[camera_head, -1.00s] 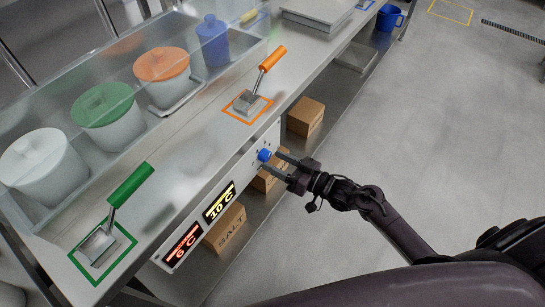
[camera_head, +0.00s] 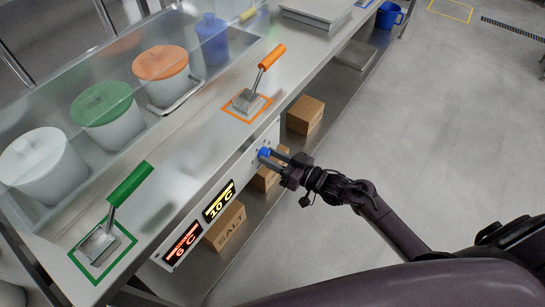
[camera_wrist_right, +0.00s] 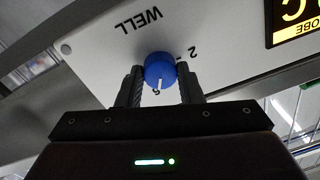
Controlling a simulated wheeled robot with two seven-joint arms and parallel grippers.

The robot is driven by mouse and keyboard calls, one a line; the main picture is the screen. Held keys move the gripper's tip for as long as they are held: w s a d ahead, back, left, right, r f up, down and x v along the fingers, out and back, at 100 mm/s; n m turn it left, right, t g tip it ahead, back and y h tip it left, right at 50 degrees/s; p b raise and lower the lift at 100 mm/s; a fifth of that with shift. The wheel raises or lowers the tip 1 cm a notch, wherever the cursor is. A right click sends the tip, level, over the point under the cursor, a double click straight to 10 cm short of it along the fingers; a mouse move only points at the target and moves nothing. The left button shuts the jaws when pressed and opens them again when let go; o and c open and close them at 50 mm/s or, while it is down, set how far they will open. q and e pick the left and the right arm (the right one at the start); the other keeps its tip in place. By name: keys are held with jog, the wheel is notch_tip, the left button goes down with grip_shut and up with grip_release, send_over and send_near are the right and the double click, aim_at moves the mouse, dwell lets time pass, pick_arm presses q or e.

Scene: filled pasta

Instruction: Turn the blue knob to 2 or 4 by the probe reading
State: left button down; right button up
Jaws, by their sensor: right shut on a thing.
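The blue knob (camera_head: 264,152) sits on the white control panel (camera_head: 240,176) on the counter's front. My right gripper (camera_head: 272,156) is shut on the knob, as the right wrist view shows with a finger on each side of the knob (camera_wrist_right: 160,70). The knob's white mark points toward a digit partly hidden at its lower edge; a "2" (camera_wrist_right: 193,53) is printed at its upper right, and "WELL" above. The red display (camera_head: 183,244) reads 6 C and the yellow display (camera_head: 220,202) reads 10 C. In the wrist view the yellow display (camera_wrist_right: 294,18) is labelled PROBE. My left gripper is not in view.
Lidded tubs (camera_head: 106,115) stand behind a clear guard. Cardboard boxes (camera_head: 225,227) sit on the shelf below. The floor at right is clear.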

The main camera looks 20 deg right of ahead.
jog(key=n, duration=0.6)
jog(key=shift+b, duration=0.35)
jog(key=n+b, duration=0.1)
jog(key=n, duration=0.5)
jog(key=shift+h, duration=0.4)
jog(key=n+b, duration=0.3)
jog(key=n, duration=0.8)
jog(key=shift+s+h, duration=0.1)
jog(key=shift+h, duration=0.3)
jog(key=o, duration=1)
